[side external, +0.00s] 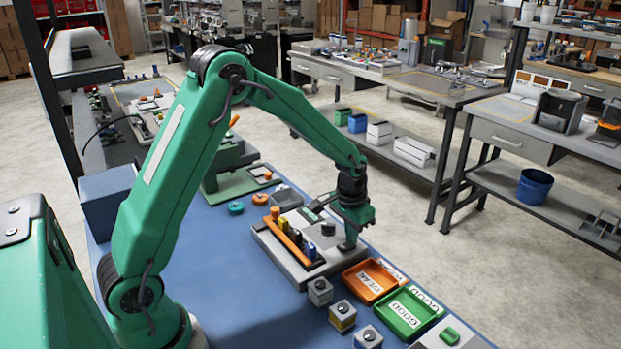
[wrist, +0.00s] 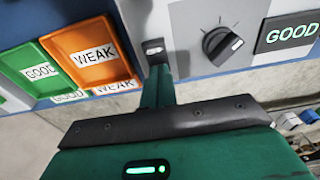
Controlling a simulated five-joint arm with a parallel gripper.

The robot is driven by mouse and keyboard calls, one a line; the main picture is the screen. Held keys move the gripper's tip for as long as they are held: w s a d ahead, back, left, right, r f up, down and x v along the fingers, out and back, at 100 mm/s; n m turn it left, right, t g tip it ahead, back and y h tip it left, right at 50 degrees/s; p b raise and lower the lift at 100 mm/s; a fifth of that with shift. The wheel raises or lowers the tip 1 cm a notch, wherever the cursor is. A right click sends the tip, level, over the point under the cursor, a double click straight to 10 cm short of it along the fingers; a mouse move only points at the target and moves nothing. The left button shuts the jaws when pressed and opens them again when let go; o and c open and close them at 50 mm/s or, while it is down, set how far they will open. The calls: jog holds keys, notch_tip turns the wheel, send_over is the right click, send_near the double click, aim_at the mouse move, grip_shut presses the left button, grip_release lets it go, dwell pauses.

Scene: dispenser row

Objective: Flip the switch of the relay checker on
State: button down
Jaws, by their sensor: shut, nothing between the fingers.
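The relay checker (side external: 278,262) is a grey box on the blue bench mat. Its top carries a black knob (side external: 328,229), an orange bar and several coloured blocks. In the wrist view its panel (wrist: 185,20) shows the knob (wrist: 222,43) with a white pointer and a dark display (wrist: 287,32) reading GOOD in pale green. A small dark switch (wrist: 154,46) with a light patch sits at the panel's edge. My gripper (side external: 347,246) points down at the checker's right end. In the wrist view its shut, empty fingers (wrist: 157,72) are right at the switch; contact is unclear.
An orange WEAK tray (side external: 350,284) and a green GOOD tray (side external: 391,325) lie just right of the checker. Several small grey blocks (side external: 319,291) stand in front. A green-based fixture (side external: 226,188) stands behind. The mat (side external: 235,285) left of the checker is mostly clear.

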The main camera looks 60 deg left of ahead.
jog(key=shift+s, duration=0.25)
jog(key=shift+s+r, duration=0.2)
jog(key=shift+s, duration=0.25)
jog(key=shift+r, duration=0.1)
notch_tip(320, 180, up, 14)
jog(key=w, duration=0.2)
dwell(0.6)
jog(key=shift+s, duration=0.1)
